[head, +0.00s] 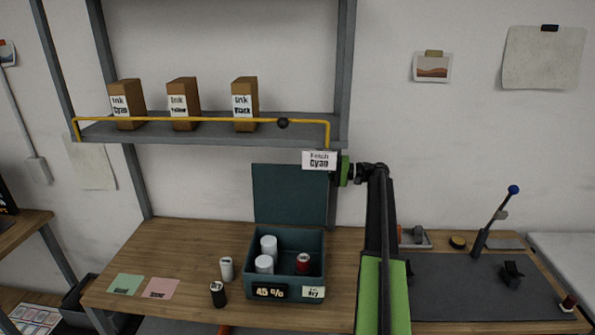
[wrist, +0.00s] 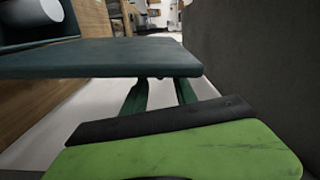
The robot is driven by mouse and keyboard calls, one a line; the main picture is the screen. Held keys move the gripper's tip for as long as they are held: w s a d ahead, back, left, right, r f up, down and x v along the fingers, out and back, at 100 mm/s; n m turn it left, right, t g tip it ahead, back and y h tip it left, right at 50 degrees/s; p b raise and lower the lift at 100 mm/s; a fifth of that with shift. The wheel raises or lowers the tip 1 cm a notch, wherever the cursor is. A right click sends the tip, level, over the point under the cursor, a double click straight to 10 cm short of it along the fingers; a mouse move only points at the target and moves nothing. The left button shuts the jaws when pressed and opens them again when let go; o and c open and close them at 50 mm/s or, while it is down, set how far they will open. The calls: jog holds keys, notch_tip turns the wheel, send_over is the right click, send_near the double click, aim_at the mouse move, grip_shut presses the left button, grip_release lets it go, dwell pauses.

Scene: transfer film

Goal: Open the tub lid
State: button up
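The tub is a dark green box (head: 262,276) on the wooden bench in the head view. Its lid (head: 290,193) stands upright at the tub's back edge, so the tub is open. White spools and a red spool show inside. My arm reaches up to the right of the lid, with its green end beside the lid's upper right corner, partly behind a sign. In the wrist view the lid (wrist: 100,58) crosses close in front. My gripper (wrist: 161,95) shows two green fingers apart, with a gap between them. The lid hides their tips; contact with it is unclear.
A shelf with a yellow rail (head: 200,119) and brown ink boxes (head: 183,104) hangs above. A "Fetch Cyan" sign (head: 319,160) is near my arm's end. A white bottle (head: 226,269) and black bottle (head: 218,295) stand left of the tub. A lever (head: 495,223) stands at right.

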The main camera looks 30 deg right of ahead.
jog(key=v, duration=1)
